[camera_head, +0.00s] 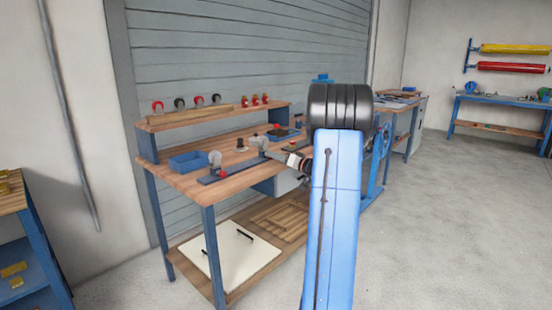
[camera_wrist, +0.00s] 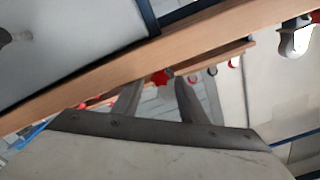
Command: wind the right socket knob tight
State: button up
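A dark rail (camera_head: 240,166) lies along the front of the workbench, with a pale rounded socket (camera_head: 215,159) at its left and another (camera_head: 261,142) at its right. A red knob (camera_head: 222,173) shows at the left socket. My gripper (camera_head: 279,153) is close to the right socket and hides that socket's near side in the head view. In the wrist view my gripper (camera_wrist: 157,88) has its two fingers apart. A red lobed knob (camera_wrist: 159,77) shows beyond and between the fingertips; contact cannot be told, nor which knob it is.
A blue bin (camera_head: 188,162) stands at the bench's left. A raised wooden shelf (camera_head: 215,116) with several red and dark pieces runs along the back. A white panel (camera_head: 228,262) lies on the lower shelf. Grey floor (camera_head: 440,220) to the right is clear.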

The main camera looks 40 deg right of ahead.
jog(key=shift+f, duration=0.1)
jog(key=n, duration=0.6)
jog(key=shift+a, duration=0.1)
jog(key=s+d, duration=0.2)
jog(key=s, duration=1.6)
notch_tip(320, 180, up, 6)
jog(key=w+d+m+g+y, duration=0.2)
jog(key=m+g, duration=0.1)
jog(key=g, duration=0.1)
jog(key=shift+d+r, duration=0.25)
jog(key=shift+d, duration=0.15)
